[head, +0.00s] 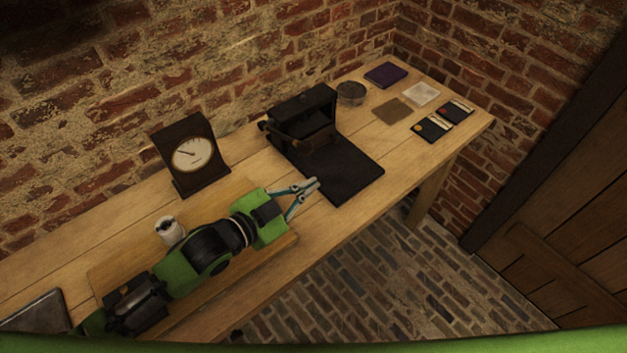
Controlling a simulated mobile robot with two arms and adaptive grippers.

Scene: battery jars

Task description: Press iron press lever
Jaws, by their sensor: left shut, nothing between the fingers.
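The iron press (310,117) is a dark, blocky frame on a flat black base plate (350,170), standing on the wooden bench. A lever bar (275,130) seems to run across its front left side; its exact shape is hard to make out in the dark. My left gripper (314,184) comes in from the lower left. Its fingers are shut and empty, just left of the base plate and in front of the press, apart from the lever. Whether the fingertips touch the plate I cannot tell. My right gripper is not in view.
A small white jar (170,231) is beside my left arm, by a wooden board (110,270). A glass jar (351,93), a purple block (388,75) and several flat pieces lie at the bench's right end. Brick wall behind.

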